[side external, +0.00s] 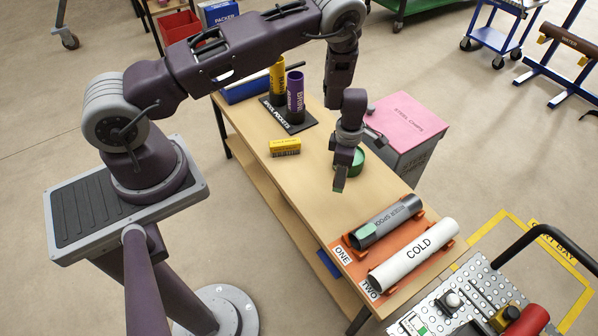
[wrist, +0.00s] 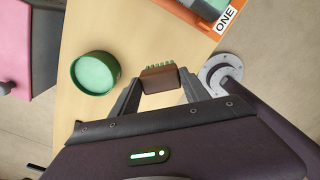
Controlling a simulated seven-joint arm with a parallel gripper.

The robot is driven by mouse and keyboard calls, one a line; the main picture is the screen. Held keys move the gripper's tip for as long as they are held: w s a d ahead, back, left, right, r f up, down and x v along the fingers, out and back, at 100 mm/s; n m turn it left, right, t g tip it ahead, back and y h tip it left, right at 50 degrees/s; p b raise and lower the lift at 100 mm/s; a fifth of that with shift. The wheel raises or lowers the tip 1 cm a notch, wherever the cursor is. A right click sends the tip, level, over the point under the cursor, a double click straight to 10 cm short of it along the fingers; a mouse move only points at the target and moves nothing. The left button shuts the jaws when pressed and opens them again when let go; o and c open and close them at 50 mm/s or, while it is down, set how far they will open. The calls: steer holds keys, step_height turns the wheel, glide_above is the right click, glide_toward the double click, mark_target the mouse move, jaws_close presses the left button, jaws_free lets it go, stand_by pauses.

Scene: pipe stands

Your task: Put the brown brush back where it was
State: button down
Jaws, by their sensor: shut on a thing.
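The brown brush (wrist: 160,79), a small brown block with green bristles, sits between the two fingertips of my gripper (wrist: 160,88) in the wrist view. My gripper is shut on it. In the side view my gripper (side external: 344,168) points down over the middle of the wooden table (side external: 310,195), and a small green patch shows at its tip. The brush's brown body is mostly hidden there. A round green dish (side external: 377,168) is just right of my gripper; it also shows left of the brush in the wrist view (wrist: 95,72).
An orange rack (side external: 362,262) marked ONE and TWO holds a grey pipe (side external: 388,221) and a white COLD pipe (side external: 412,257) at the near end. A yellow box (side external: 285,147) and a black holder (side external: 288,117) with upright yellow and purple tubes stand farther back. A pink-topped bin (side external: 405,122) stands beside the table.

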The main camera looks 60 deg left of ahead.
steer(key=s+a+n, duration=0.3)
steer(key=a+n, duration=0.6)
steer(key=a, duration=0.9)
steer(key=shift+n, duration=0.4)
step_height(320, 180, down, 9)
steer(key=shift+s+a, duration=0.1)
steer(key=shift+s, duration=0.05)
steer(key=shift+f, duration=0.2)
steer(key=c, duration=0.5)
jaws_free()
steer(key=shift+f, duration=0.15)
